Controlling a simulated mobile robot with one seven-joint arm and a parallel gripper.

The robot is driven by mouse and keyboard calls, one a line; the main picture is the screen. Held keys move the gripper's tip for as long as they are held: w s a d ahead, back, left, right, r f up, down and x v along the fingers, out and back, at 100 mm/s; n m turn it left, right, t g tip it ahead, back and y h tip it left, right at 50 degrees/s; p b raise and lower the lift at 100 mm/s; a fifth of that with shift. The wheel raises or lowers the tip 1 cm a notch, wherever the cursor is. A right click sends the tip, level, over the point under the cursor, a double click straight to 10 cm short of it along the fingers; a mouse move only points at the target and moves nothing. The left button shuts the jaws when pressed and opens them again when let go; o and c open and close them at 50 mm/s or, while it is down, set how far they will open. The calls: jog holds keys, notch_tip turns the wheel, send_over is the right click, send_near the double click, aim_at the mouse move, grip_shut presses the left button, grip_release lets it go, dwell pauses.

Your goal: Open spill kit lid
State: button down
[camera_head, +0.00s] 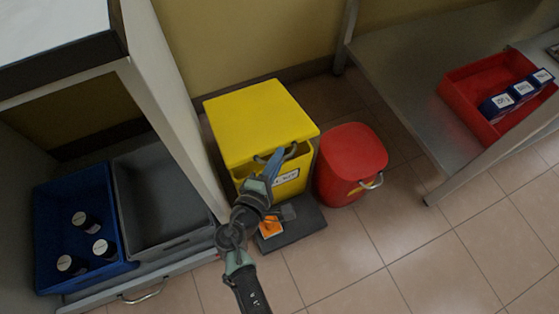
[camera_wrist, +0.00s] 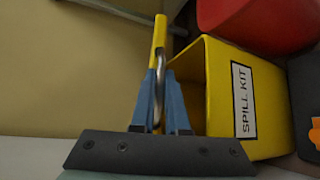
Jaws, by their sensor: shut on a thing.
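The yellow spill kit box (camera_head: 304,165) stands on the floor, and its label reads SPILL KIT in the wrist view (camera_wrist: 270,105). Its yellow lid (camera_head: 258,118) is raised a little at the front, leaving a dark gap above the box's front wall. In the wrist view the lid (camera_wrist: 159,35) shows nearly edge-on, apart from the box rim. My gripper (camera_head: 274,163) is at the lid's front edge. Its blue fingers (camera_wrist: 158,90) are shut on the grey lid handle (camera_wrist: 160,65). My fingers hide part of the handle and box front.
A red lidded bin (camera_head: 350,158) stands close to the kit's right. A shelving upright (camera_head: 172,100) is close on the left. Open floor (camera_head: 400,240) lies at front right.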

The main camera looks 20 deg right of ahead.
jog(key=r, duration=0.1)
jog(key=w+r+p, duration=0.1)
jog(key=r, duration=0.1)
jog(key=r+p, duration=0.1)
jog(key=shift+w+a+r, duration=0.1)
jog(key=shift+w+r, duration=0.15)
jog(key=shift+w, duration=0.15)
jog(key=c, duration=0.9)
grip_release()
jog(key=shift+f, duration=0.1)
notch_tip(320, 180, up, 10)
jog(key=p, duration=0.6)
jog(key=shift+s, duration=0.1)
